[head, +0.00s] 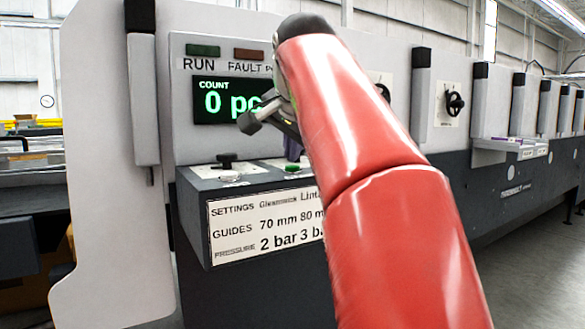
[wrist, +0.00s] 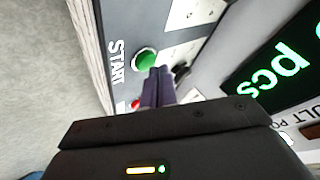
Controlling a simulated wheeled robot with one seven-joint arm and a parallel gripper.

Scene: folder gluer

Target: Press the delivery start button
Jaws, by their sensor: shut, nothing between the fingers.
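The green start button (wrist: 145,61) sits on the dark console ledge, beside the white word START in the wrist view. In the head view a small green button (head: 292,168) shows on the ledge, just under my fingers. My gripper (head: 293,153) is shut and empty, pointing down at the ledge. In the wrist view its fingertips (wrist: 160,72) appear close beside the green button, at its lower right. I cannot tell whether they touch it. A red button (wrist: 135,104) is partly hidden beside the fingers.
A black knob (head: 226,160) and a white button (head: 230,177) stand on the ledge to the left. The count display (head: 222,102) is on the panel behind, under the RUN lamp (head: 203,50) and FAULT lamp (head: 249,55). My red arm hides the ledge's right part.

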